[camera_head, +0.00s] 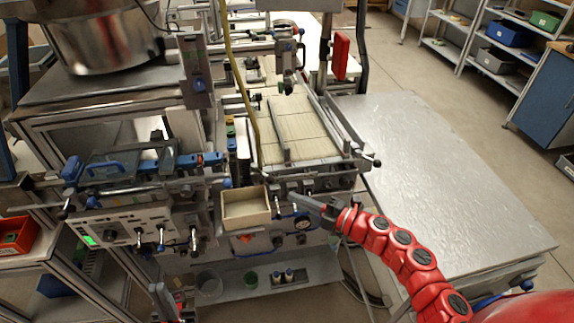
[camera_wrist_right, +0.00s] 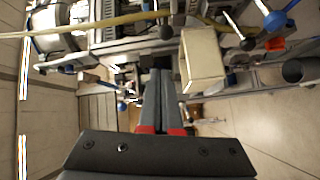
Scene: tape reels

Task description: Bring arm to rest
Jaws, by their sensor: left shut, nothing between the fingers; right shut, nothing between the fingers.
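My right arm, red with dark joint caps, comes in from the right in the head view. Its grey gripper (camera_head: 294,197) points left in front of the machine, close to the right of a small beige open box (camera_head: 245,223). In the right wrist view the two fingers (camera_wrist_right: 160,72) lie together, shut and empty, and the beige box (camera_wrist_right: 203,62) is just right of their tips.
The machine (camera_head: 300,135) with its rails, knobs and gauge stands directly ahead of the right gripper. A bare metal table (camera_head: 440,180) lies to the right, beside the red arm. A low shelf (camera_head: 265,280) holds small bottles. Open floor lies further right.

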